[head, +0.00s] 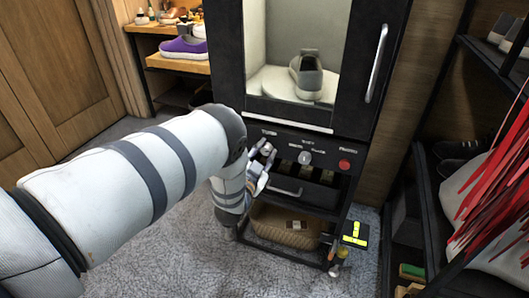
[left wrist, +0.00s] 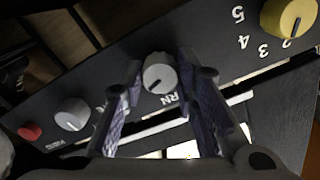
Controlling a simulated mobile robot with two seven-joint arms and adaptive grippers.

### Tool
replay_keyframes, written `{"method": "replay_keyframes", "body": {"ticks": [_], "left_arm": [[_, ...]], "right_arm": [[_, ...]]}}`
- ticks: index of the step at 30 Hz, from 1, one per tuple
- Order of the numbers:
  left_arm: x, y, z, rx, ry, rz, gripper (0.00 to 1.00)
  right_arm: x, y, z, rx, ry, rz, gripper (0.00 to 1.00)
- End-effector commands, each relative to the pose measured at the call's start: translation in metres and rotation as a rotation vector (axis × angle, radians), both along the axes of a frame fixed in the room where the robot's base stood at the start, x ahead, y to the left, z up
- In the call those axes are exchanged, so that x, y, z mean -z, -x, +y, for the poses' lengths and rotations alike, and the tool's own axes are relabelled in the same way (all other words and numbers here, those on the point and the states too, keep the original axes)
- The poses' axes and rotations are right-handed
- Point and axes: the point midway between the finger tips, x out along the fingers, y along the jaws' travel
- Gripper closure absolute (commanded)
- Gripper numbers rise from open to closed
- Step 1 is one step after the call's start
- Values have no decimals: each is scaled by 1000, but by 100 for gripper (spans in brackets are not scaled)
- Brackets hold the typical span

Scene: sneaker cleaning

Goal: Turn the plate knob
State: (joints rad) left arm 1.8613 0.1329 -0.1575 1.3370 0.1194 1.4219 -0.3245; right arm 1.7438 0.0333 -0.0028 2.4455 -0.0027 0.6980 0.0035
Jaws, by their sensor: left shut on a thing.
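The control panel (head: 325,160) of the black cabinet carries a round light-grey knob (head: 267,148), with lettering above it. In the left wrist view this knob (left wrist: 158,75) has a dark pointer mark, and the letters "RN" show beside it. My left gripper (head: 261,160) is at the knob, with its two purple-padded fingers (left wrist: 160,82) shut around its sides. Behind the cabinet's window, a grey-white sneaker (head: 307,75) sits on a pale round plate (head: 268,82). My right gripper is not in view.
Along the panel are another grey knob (head: 305,157) and a red button (head: 345,164). A yellow numbered knob (left wrist: 290,18) shows in the left wrist view. A drawer handle (head: 285,190) and a basket (head: 285,228) are below. A shoe rack (head: 425,200) stands right.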

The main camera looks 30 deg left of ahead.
Motion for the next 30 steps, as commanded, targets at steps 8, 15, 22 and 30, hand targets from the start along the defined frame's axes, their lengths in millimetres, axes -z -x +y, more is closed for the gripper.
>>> {"method": "replay_keyframes", "body": {"ticks": [8,15,22,30], "left_arm": [[1,1,0,1,-177,45,100],[1,1,0,1,-265,66,100],[1,1,0,-1,-296,74,100],[1,1,0,-1,-299,75,100]], "right_arm": [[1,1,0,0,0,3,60],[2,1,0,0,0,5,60],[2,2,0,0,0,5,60],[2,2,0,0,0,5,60]]}}
